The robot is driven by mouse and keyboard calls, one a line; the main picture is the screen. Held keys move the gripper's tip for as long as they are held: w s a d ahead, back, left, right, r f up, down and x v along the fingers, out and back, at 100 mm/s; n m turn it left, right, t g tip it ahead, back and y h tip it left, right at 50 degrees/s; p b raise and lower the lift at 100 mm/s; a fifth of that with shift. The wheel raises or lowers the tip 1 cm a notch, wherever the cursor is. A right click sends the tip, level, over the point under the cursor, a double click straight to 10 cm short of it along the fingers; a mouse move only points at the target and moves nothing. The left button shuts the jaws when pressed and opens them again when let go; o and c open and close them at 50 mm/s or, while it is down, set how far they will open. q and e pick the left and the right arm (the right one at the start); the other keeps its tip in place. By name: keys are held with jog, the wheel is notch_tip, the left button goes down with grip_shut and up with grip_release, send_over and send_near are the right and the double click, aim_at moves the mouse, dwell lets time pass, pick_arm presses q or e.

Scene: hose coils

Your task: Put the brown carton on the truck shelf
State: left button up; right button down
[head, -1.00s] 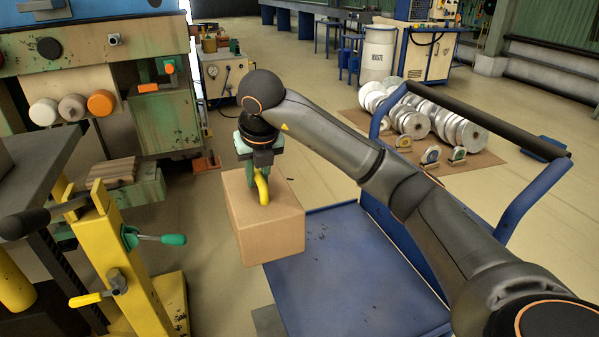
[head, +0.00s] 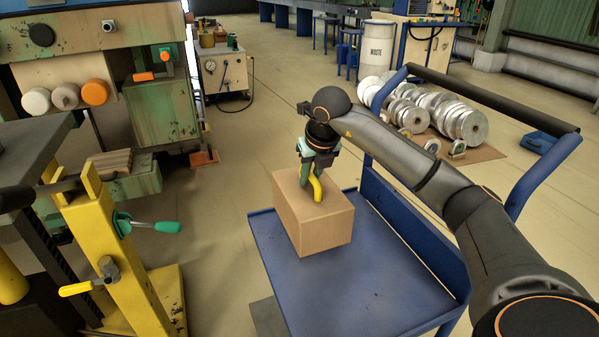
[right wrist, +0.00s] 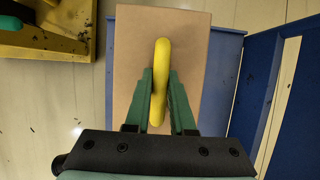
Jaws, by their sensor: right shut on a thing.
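The brown carton (head: 312,219) is a plain box with a yellow handle (head: 316,188) on its top. My right gripper (head: 318,183) is shut on the handle, and the carton hangs from it roughly level. The carton is over the left part of the blue truck shelf (head: 365,285). I cannot tell for sure whether its underside touches the shelf. In the right wrist view the green fingers close on the yellow handle (right wrist: 160,75), with the carton top (right wrist: 190,50) below and blue shelf on its right. My left gripper is not in view.
The truck's dark push bar (head: 490,97) and blue side frame stand on the right. A yellow stand (head: 115,250) with levers is at the left. Metal discs (head: 440,112) lie on a mat behind the truck. The front of the shelf is clear.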

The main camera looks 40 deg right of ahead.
jog(key=shift+d+f, duration=0.15)
jog(key=shift+d, duration=0.15)
jog(key=f+b, duration=0.1)
jog(key=f, duration=0.1)
jog(key=f+b, duration=0.1)
jog(key=shift+d+f, duration=0.2)
jog(key=shift+f, duration=0.15)
jog(key=shift+r, duration=0.1)
jog(key=c, duration=1.2)
grip_release()
jog(key=shift+s+f, duration=0.1)
jog(key=shift+f, duration=0.15)
jog(key=o, duration=0.4)
jog(key=shift+o, duration=0.2)
jog(key=shift+r, duration=0.1)
